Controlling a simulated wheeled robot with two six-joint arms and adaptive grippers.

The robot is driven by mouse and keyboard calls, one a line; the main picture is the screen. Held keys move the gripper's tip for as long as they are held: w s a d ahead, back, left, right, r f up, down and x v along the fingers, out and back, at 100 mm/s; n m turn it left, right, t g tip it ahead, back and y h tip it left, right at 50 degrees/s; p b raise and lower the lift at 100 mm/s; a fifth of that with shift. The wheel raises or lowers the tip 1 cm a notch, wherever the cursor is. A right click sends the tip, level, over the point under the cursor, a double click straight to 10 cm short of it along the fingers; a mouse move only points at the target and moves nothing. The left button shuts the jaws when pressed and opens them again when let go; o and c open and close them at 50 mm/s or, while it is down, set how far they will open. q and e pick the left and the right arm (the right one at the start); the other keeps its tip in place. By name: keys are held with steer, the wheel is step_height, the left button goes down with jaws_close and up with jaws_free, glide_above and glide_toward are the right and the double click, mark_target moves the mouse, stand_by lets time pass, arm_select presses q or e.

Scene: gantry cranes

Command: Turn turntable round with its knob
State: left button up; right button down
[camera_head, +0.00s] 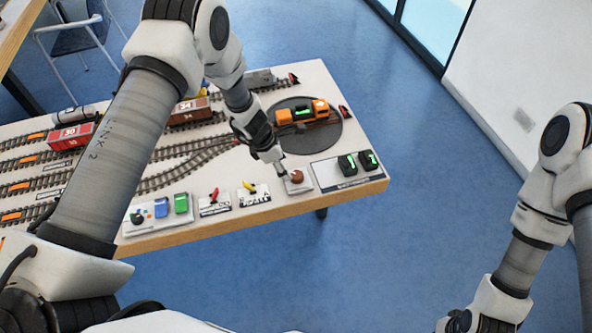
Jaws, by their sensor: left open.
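The turntable (326,138) is a dark round disc at the right end of the model railway table. An orange locomotive (303,113) with a green-lit mark stands on its track. The small brown knob (297,176) sits on a pale plate at the table's front edge, in front of the turntable. My left gripper (280,168) points down just left of the knob, its jaws open. It is too small to tell whether a fingertip touches the knob.
Tracks with a red wagon (70,137) fill the table's left. The floor in front is clear.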

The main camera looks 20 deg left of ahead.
mark_target(297, 174)
arm_select(q)
steer(key=shift+w+d+f+n, duration=0.1)
steer(key=shift+w+d+n, duration=0.2)
steer(key=shift+w+d, duration=0.35)
steer(key=p+x, duration=0.2)
steer(key=x, duration=0.3)
steer(key=shift+w+f, duration=0.2)
steer(key=shift+f, duration=0.2)
steer(key=shift+w+d+f, duration=0.1)
steer(key=shift+f, duration=0.25)
steer(key=shift+c, duration=1)
steer(key=c, duration=0.9)
